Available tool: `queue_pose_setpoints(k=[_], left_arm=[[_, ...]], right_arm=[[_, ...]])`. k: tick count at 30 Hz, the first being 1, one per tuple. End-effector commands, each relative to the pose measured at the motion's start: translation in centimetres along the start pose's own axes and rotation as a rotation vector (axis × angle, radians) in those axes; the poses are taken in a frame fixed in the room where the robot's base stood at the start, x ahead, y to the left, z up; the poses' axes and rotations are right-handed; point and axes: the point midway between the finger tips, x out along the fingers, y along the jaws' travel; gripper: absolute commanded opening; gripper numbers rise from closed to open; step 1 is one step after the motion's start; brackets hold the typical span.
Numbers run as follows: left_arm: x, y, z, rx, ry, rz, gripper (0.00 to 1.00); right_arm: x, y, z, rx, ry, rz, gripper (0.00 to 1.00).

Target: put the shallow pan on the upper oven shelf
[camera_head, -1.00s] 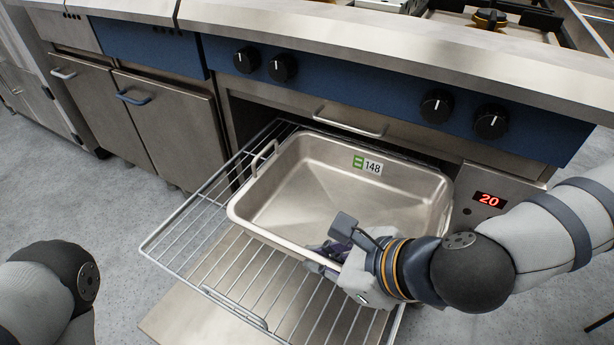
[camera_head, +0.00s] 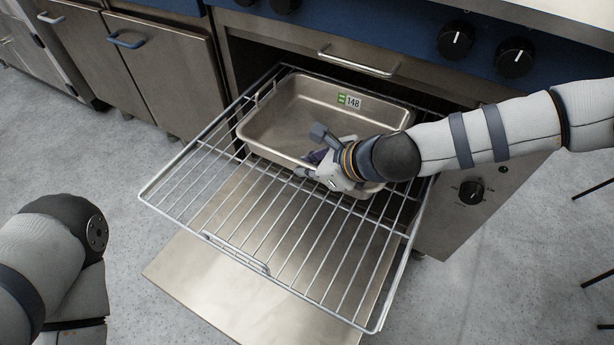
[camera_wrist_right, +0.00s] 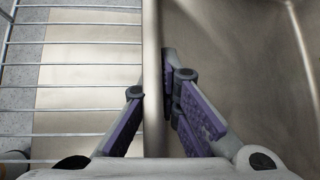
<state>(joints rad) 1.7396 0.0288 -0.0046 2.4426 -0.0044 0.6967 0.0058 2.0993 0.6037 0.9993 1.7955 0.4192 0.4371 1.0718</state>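The shallow pan (camera_head: 290,112) is a rectangular metal pan with a green-and-white "148" label on its far inner wall. In the head view it sits level over the rear part of the pulled-out wire shelf (camera_head: 376,328), partly inside the oven opening. My right gripper (camera_head: 311,153) is at the pan's near rim. In the right wrist view, its purple-padded fingers (camera_wrist_right: 155,88) straddle the rim, one outside and one inside, closed on it. Whether the pan's whole base touches the shelf is hidden. Of my left arm only links show at lower left; its gripper is out of view.
A flat metal panel (camera_head: 220,265), seemingly the lowered oven door, lies below the shelf. A drawer-like front with a bar handle (camera_head: 357,62) is above the opening. A knob (camera_head: 471,192) is on the right panel. The shelf's front half is bare.

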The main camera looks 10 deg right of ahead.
Motion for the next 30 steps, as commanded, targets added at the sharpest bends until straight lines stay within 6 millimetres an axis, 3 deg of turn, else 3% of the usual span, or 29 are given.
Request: queue_pose_setpoints(k=[3,13,17,26,30], left_arm=[[0.7,0.0,-0.1,0.0,-0.008,0.0,0.4],[0.8,0.0,-0.2,0.0,-0.009,0.0,0.4],[0.7,0.0,-0.2,0.0,-0.009,0.0,0.4],[0.6,0.0,-0.1,0.0,-0.008,0.0,0.4],[0.2,0.0,-0.1,0.0,-0.002,0.0,0.4]], right_arm=[[1.6,0.5,-1.8,0.001,0.003,0.004,0.0],[1.9,0.5,-2.0,-0.001,0.001,0.001,0.0],[1.9,0.6,-2.1,0.003,0.004,0.003,0.25],[1.7,0.6,-2.0,0.002,0.003,0.002,0.25],[0.3,0.4,-1.8,0.003,0.003,0.001,0.25]])
